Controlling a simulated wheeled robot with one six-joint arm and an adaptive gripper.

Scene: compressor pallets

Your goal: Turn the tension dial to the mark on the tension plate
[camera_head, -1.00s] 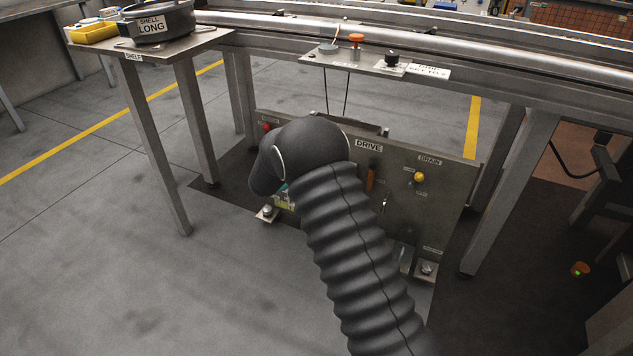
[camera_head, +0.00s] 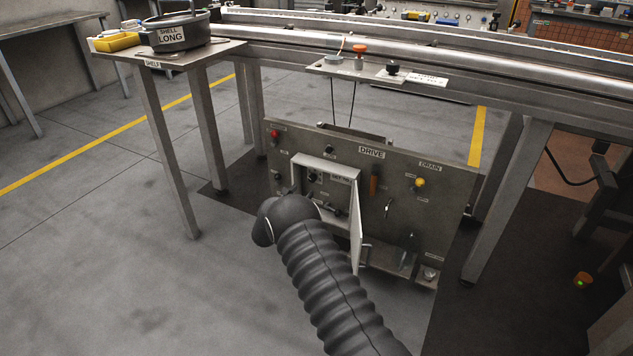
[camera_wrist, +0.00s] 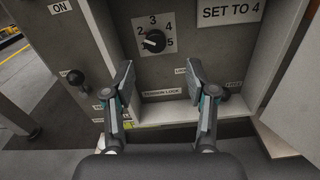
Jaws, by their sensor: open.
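The tension dial (camera_wrist: 154,42) is a round black knob on a light square plate (camera_wrist: 141,19) with numbers up to 5 around it. I cannot tell surely which number its pointer meets. A sign (camera_wrist: 230,12) at its right reads "SET TO 4". My gripper (camera_wrist: 160,78) is open and empty, its two fingers apart below the dial in the wrist view, not touching it. In the head view the dial (camera_head: 314,177) shows small inside an open box (camera_head: 325,162) on the drive panel. My fingers are hidden there behind my arm.
The box's open door (camera_head: 356,222) stands out at its right. In the wrist view a "TENSION LOCK" label (camera_wrist: 161,93) sits below the dial, and a black-knobbed lever (camera_wrist: 76,78) stands at the left. A shelf table (camera_head: 195,52) stands left of the panel.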

